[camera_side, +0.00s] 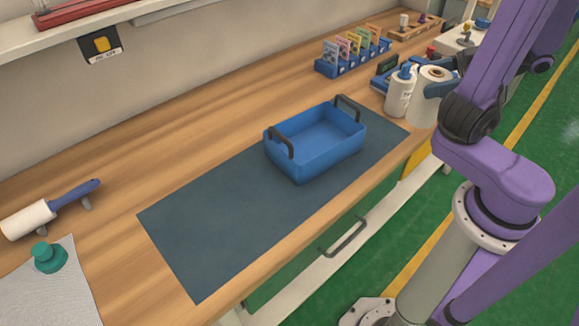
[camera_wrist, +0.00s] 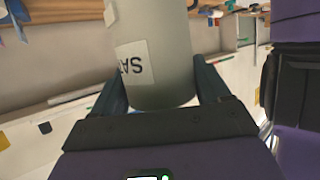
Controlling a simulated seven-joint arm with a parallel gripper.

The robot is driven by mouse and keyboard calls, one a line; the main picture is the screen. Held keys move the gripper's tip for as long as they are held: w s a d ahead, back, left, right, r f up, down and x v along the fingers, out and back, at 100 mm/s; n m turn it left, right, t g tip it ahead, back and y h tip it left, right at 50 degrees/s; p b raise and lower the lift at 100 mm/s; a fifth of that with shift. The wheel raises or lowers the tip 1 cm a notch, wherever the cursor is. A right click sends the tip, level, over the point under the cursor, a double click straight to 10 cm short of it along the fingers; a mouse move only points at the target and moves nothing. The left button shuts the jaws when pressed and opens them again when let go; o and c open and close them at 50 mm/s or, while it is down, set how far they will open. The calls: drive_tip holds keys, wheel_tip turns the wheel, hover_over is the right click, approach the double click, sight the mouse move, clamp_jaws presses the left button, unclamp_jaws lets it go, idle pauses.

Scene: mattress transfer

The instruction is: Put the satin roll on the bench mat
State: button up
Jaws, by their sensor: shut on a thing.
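The satin roll (camera_side: 424,107) is a pale cylinder near the far right end of the bench. In the wrist view the roll (camera_wrist: 158,50) fills the space between my fingers, with a white label whose upside-down letters begin "SA". My gripper (camera_side: 438,88) is shut on it, and in the wrist view the gripper (camera_wrist: 160,88) has one finger on each side. I cannot tell whether the roll touches the bench. The bench mat (camera_side: 195,225) is a dark blue-grey sheet along the bench's front edge.
A blue handled bin (camera_side: 310,155) stands on the mat's right part; the left part is clear. A white bottle-like item (camera_side: 398,92) with a blue top stands beside the held roll. A card rack (camera_side: 350,60) is behind. A lint roller (camera_side: 45,212) lies left.

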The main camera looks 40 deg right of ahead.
drive_tip(key=shift+s+a, duration=0.3)
drive_tip(key=shift+s, duration=0.2)
drive_tip(key=w+d+f, duration=0.5)
drive_tip(key=w+f, duration=0.7)
drive_tip(key=f, duration=0.1)
drive_tip(key=shift+w+d, duration=0.2)
drive_tip(key=shift+w, duration=0.2)
idle(0.5)
drive_tip(key=shift+f, duration=0.15)
drive_tip(key=o, duration=1.3)
drive_tip(key=shift+f, duration=0.1)
